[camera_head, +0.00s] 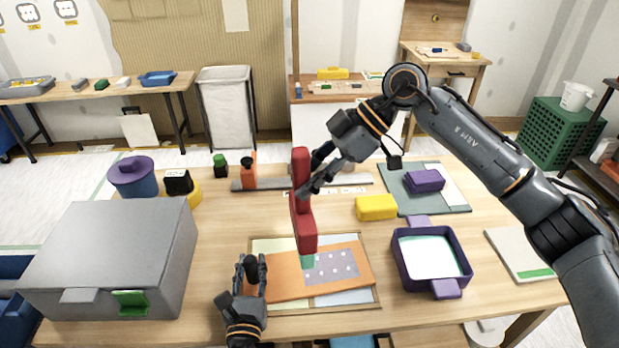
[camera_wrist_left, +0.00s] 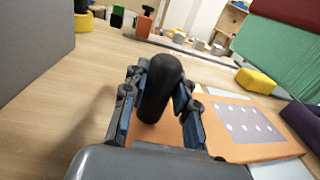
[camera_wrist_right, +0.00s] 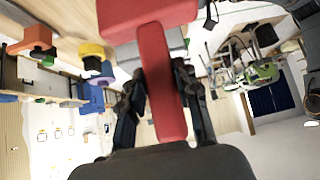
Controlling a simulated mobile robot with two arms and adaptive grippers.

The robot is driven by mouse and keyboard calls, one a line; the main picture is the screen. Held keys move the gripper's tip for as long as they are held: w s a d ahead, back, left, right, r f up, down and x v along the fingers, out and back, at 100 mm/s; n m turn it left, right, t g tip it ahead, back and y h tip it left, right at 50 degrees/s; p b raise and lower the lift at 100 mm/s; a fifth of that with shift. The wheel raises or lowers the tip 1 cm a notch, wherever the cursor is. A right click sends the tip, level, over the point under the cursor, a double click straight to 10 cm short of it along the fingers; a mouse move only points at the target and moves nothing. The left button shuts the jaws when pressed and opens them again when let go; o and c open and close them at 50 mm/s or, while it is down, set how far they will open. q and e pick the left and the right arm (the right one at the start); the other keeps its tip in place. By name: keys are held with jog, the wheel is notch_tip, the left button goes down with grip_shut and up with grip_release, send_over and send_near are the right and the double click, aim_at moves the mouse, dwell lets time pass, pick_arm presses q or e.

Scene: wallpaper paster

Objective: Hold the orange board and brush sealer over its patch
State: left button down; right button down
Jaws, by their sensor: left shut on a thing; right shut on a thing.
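The orange board (camera_head: 287,284) lies on a framed panel on the table, with a grey dotted patch (camera_head: 331,266) on its right part. My left gripper (camera_head: 251,272) is shut on the board's black handle (camera_wrist_left: 158,88) at the board's left end. My right gripper (camera_head: 308,187) is shut on the red brush handle (camera_wrist_right: 160,80). The brush (camera_head: 303,226) is upright, with its pale green bristles (camera_head: 307,261) down at the patch's left edge. Whether the bristles touch the board I cannot tell. In the left wrist view the patch (camera_wrist_left: 245,122) shows below the green bristles (camera_wrist_left: 281,52).
A purple tray (camera_head: 408,276) with pale liquid stands right of the board. A yellow block (camera_head: 376,207) lies behind it. A large grey box (camera_head: 112,258) fills the table's left side. A purple block (camera_head: 424,180) sits on a mat at the back right.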

aim_at(310, 214)
jog(key=shift+f, duration=3.25)
jog(key=shift+f, duration=1.3)
jog(key=w+d, duration=0.1)
jog(key=d, duration=0.7)
jog(key=shift+d, duration=0.15)
jog(key=d, duration=0.3)
jog(key=shift+w+d, duration=0.25)
jog(key=shift+d, duration=0.1)
jog(key=shift+a, duration=0.1)
jog(key=shift+s+a, duration=0.25)
jog(key=shift+a, duration=1.7)
jog(key=shift+s+a, duration=0.2)
jog(key=shift+a, duration=1.7)
jog(key=shift+s+a, duration=0.25)
jog(key=shift+a, duration=1.7)
